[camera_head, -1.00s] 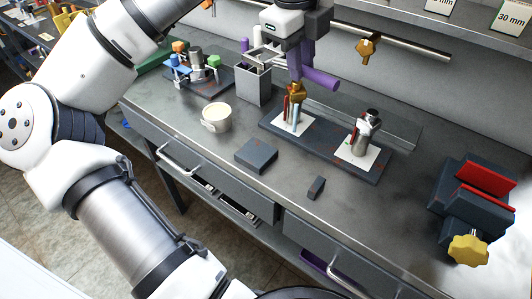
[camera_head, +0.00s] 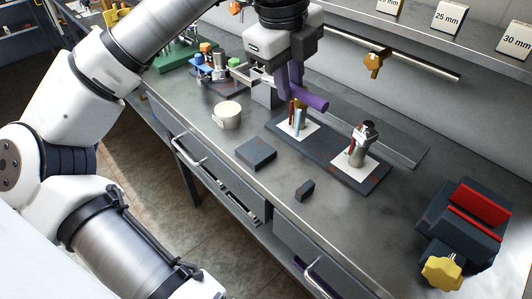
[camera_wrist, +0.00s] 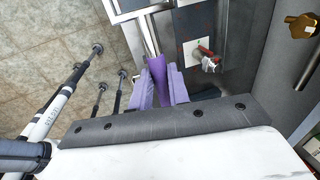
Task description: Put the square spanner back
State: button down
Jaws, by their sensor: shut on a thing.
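My gripper (camera_head: 292,84) is shut on a bar with a purple handle (camera_head: 313,102), apparently the square spanner. It holds the bar tilted above the bench, with the handle end towards the right. In the wrist view the purple handle (camera_wrist: 158,72) lies between the purple fingers of my gripper (camera_wrist: 163,88), and a silver shaft (camera_wrist: 149,35) runs on from it. The shaft's far end is by the rim of an open metal box (camera_wrist: 122,12), and I cannot tell whether it touches. The box (camera_head: 266,94) is partly hidden behind my gripper in the head view.
A dark base plate (camera_head: 333,160) carries two fittings on white squares, close under the handle. A white cup (camera_head: 228,115), a dark block (camera_head: 256,154) and a small block (camera_head: 305,191) stand in front. A vise (camera_head: 468,225) is at right; a brass piece (camera_head: 375,64) hangs on the rail.

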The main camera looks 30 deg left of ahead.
jog(key=s+x, duration=0.1)
jog(key=x, duration=0.5)
jog(key=s+a+p+x, duration=0.1)
jog(key=x, duration=0.5)
jog(key=s+p+x, duration=0.1)
jog(key=x, duration=0.5)
jog(key=shift+s+a+f, duration=0.15)
jog(key=shift+s+f, duration=0.05)
jog(key=shift+f, duration=0.75)
jog(key=shift+f+b, duration=0.2)
jog(key=shift+b, duration=0.1)
jog(key=c, duration=1.3)
grip_release()
jog(key=shift+r, duration=0.1)
jog(key=shift+c, duration=0.2)
jog(key=shift+r, duration=0.1)
